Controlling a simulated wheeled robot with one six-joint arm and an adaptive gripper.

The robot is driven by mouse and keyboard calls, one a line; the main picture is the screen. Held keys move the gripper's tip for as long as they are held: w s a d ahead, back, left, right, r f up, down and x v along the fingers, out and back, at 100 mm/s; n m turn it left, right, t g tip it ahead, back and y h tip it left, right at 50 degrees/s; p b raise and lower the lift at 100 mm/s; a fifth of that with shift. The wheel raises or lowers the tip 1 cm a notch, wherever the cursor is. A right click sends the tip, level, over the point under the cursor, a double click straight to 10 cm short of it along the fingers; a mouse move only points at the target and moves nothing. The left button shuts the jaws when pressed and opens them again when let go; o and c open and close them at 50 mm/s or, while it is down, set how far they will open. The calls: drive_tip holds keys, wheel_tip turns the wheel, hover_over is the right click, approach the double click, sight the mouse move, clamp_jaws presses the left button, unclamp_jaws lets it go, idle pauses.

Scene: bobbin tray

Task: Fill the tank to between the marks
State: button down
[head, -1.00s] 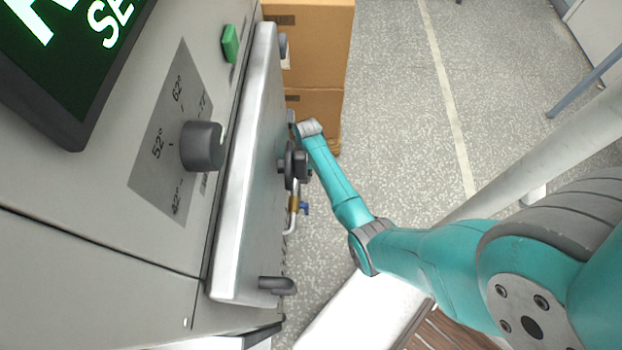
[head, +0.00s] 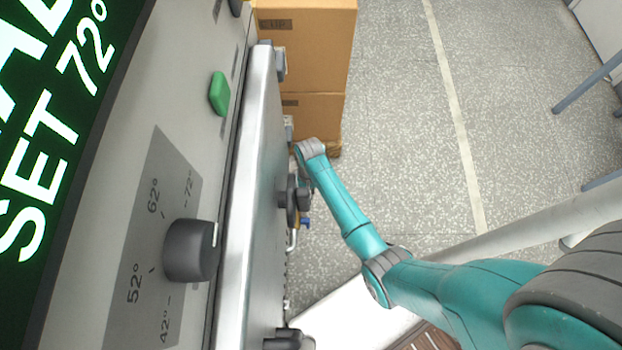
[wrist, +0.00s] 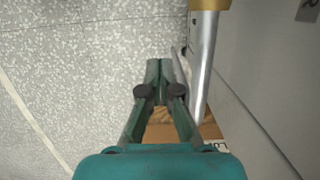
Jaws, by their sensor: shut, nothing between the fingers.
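In the wrist view my gripper (wrist: 165,68) is shut and empty, its two fingers together beside a silver pipe (wrist: 205,70). The pipe has a brass fitting (wrist: 209,4) at its top and runs close along the right of the fingers; I cannot tell whether they touch. In the head view the pipe is mostly hidden below a dark round handle (head: 291,193) on the machine's side, and a small blue part (head: 304,223) shows under it. My gripper's fingers cannot be made out there. I cannot make out a tank level or its marks in any view.
The machine's panel (head: 75,270) carries a temperature knob (head: 190,250), a green button (head: 219,94) and a screen (head: 60,130) reading SET 72°. Cardboard boxes (head: 315,60) stand beyond the machine. Speckled floor (head: 400,100) is open to the right.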

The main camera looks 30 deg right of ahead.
sight(306, 223)
drive_tip(key=s+a+f, duration=0.3)
drive_tip(key=s+f, duration=0.1)
drive_tip(key=f, duration=0.3)
drive_tip(key=shift+s+f, duration=0.3)
drive_tip(key=shift+f, duration=0.05)
drive_tip(key=shift+a, duration=0.1)
